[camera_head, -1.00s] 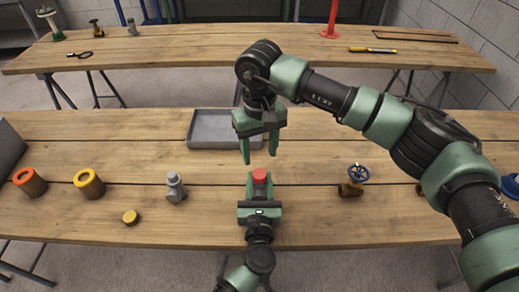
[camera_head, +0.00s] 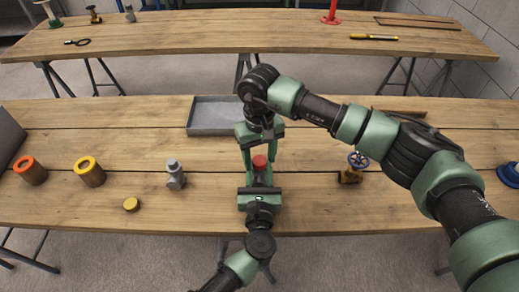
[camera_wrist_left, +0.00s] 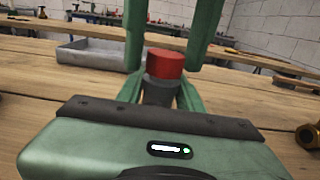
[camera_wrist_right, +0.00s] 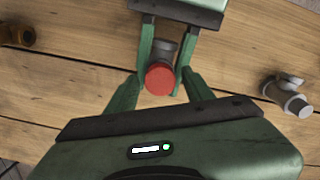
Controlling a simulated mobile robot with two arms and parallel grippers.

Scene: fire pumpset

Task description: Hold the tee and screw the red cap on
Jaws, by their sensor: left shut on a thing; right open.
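The red cap (camera_head: 260,162) sits on top of the grey tee, which stands upright between my left gripper's fingers. In the left wrist view the red cap (camera_wrist_left: 166,64) rests on the grey tee (camera_wrist_left: 160,91). My left gripper (camera_head: 260,178) is shut on the tee, coming from the front edge of the table. My right gripper (camera_head: 259,160) points down from above, open, with its fingers on either side of the red cap. In the right wrist view the red cap (camera_wrist_right: 160,79) lies between the right fingertips, with gaps visible at the sides. Whether the cap is threaded on is hidden.
A grey tray (camera_head: 214,116) lies behind the grippers. A grey fitting (camera_head: 175,175), a yellow cap (camera_head: 131,204) and orange-rimmed (camera_head: 30,170) and yellow-rimmed (camera_head: 90,171) cylinders stand left. A brass valve with blue handwheel (camera_head: 354,167) stands right. Table between is clear.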

